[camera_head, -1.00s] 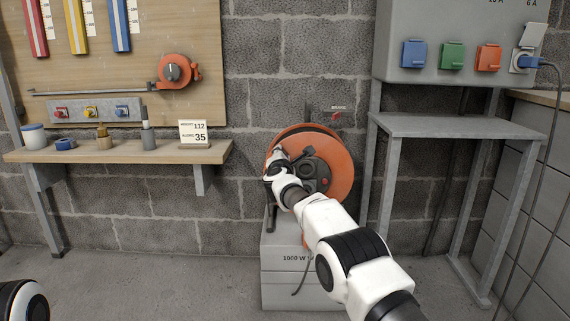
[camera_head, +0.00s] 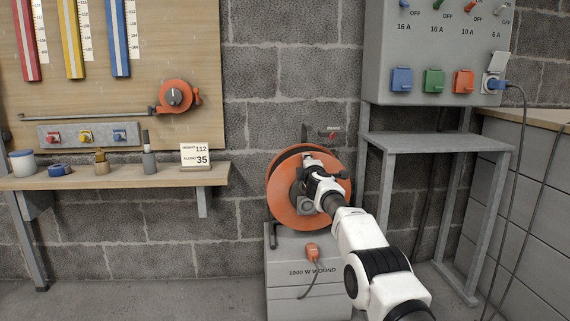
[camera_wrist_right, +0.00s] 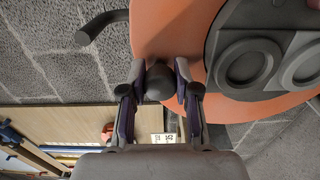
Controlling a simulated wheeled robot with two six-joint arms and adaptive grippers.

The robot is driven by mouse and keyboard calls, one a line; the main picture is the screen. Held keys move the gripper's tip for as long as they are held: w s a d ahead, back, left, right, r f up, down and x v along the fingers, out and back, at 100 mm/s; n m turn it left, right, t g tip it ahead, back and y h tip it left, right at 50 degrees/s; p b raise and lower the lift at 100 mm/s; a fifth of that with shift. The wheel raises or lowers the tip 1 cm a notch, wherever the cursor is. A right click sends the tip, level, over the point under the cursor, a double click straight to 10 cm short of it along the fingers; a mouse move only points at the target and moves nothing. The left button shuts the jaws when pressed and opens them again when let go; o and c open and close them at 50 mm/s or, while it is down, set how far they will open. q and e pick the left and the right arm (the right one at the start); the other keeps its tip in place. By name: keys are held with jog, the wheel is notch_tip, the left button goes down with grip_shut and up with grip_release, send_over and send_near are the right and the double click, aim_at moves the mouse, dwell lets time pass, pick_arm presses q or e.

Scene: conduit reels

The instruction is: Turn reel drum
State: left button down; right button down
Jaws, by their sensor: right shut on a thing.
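The orange reel drum (camera_head: 283,208) stands upright on a grey box, with a dark hub facing me. Its orange face and dark hub also show in the wrist view (camera_wrist_right: 160,30). My right gripper (camera_head: 308,160) is at the upper part of the drum's face. In the wrist view its two fingers (camera_wrist_right: 158,88) are closed around a dark rounded knob (camera_wrist_right: 158,82) in front of the drum. The gripper and forearm hide part of the hub and the drum's right side. My left gripper is not in view.
The grey box (camera_head: 284,277) under the reel has an orange plug (camera_head: 312,251) on a cord at its front. A brake lever (camera_head: 332,134) is on the wall above. A shelf (camera_head: 120,178) is left; a metal stand (camera_head: 430,143) is right.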

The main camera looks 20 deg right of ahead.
jog(key=shift+s+d+f+m+b, duration=0.1)
jog(key=shift+s+d+m+b, duration=0.1)
jog(key=shift+d+m+b, duration=0.3)
jog(key=shift+s+d+f+m+b, duration=0.1)
jog(key=shift+s+d+m+b, duration=0.1)
jog(key=shift+d+m, duration=0.45)
jog(key=shift+d+r, duration=0.1)
jog(key=shift+d, duration=0.05)
jog(key=c, duration=0.8)
grip_release()
jog(key=shift+d, duration=0.1)
jog(key=shift+s, duration=0.1)
jog(key=shift+r, duration=0.15)
